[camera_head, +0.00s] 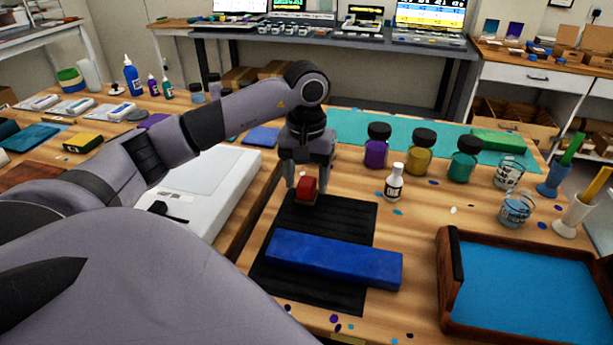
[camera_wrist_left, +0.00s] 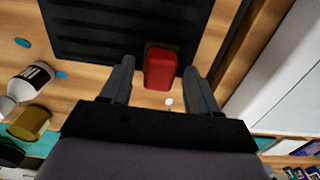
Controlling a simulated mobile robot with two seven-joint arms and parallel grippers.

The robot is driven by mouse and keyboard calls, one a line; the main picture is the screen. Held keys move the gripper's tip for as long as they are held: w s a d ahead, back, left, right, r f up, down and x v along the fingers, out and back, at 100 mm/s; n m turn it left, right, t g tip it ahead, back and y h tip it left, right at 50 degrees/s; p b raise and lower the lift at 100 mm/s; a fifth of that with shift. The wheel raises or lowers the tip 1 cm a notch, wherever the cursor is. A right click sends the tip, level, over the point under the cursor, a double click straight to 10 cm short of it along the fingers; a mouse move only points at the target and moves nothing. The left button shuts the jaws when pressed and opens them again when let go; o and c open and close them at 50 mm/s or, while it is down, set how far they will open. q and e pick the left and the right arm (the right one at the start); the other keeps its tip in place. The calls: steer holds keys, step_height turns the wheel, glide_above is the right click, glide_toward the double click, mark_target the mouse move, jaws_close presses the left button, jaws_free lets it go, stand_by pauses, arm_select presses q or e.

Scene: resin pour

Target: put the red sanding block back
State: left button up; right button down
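The red sanding block (camera_head: 307,186) sits at the far edge of a black ribbed mat (camera_head: 337,222) on the wooden table. In the left wrist view the red block (camera_wrist_left: 160,68) lies between the two fingertips, with a gap on each side. My left gripper (camera_head: 307,180) points down over the block. In the left wrist view my left gripper (camera_wrist_left: 158,72) is open, its fingers apart from the block. A long blue block (camera_head: 333,261) lies across the near part of the mat. My right gripper does not show.
A white dropper bottle (camera_head: 395,182) and several dark-capped jars (camera_head: 377,147) stand right of the gripper. A wooden tray with a blue bottom (camera_head: 449,285) is at the near right. A white flat device (camera_head: 196,200) lies to the left, under my left arm.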

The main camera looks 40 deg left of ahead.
mark_target(306, 181)
arm_select(q)
steer(key=shift+r, duration=0.2)
step_height(306, 181, up, 12)
steer(key=p, duration=0.2)
stand_by(0.3)
stand_by(0.6)
